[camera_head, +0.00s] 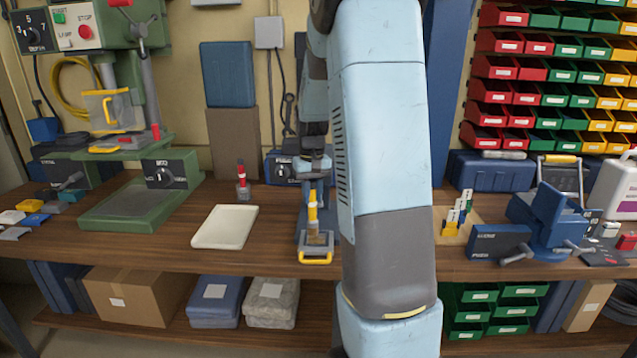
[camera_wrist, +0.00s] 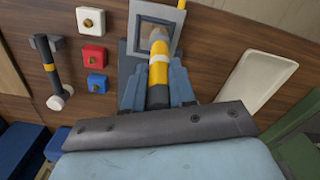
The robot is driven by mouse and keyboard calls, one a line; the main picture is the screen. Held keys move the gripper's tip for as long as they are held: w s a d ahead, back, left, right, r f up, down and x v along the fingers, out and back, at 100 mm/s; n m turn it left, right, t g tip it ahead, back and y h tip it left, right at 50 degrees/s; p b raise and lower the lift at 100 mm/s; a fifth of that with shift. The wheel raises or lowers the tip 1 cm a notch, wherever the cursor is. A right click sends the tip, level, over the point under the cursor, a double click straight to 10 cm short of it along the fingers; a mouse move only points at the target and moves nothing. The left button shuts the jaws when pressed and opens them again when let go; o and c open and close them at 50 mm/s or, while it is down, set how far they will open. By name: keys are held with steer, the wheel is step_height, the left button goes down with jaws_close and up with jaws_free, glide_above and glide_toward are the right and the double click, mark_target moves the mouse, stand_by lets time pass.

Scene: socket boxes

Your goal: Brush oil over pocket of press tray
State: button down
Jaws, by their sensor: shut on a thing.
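My gripper (camera_head: 313,188) is shut on the brush (camera_head: 312,207), which has a yellow handle with dark bands. In the wrist view the grey-blue fingers (camera_wrist: 158,88) close on both sides of the brush handle (camera_wrist: 159,70). The brush points down, with its tan bristle end over the pocket of the press tray (camera_head: 303,258), a small grey tray with a yellow handle at the bench's front. The tray also shows at the top of the wrist view (camera_wrist: 176,22). The bristles appear at the pocket; whether they touch its floor I cannot tell.
An empty cream tray (camera_head: 225,227) lies left of the press. A small container with a red-topped item (camera_head: 242,182) stands behind it. A blue vise (camera_head: 545,220) is at right. Red, white and blue blocks (camera_wrist: 96,83) show in the wrist view. My arm hides the bench's middle.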

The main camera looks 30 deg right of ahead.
mark_target(312, 181)
steer(key=shift+r, duration=1.95)
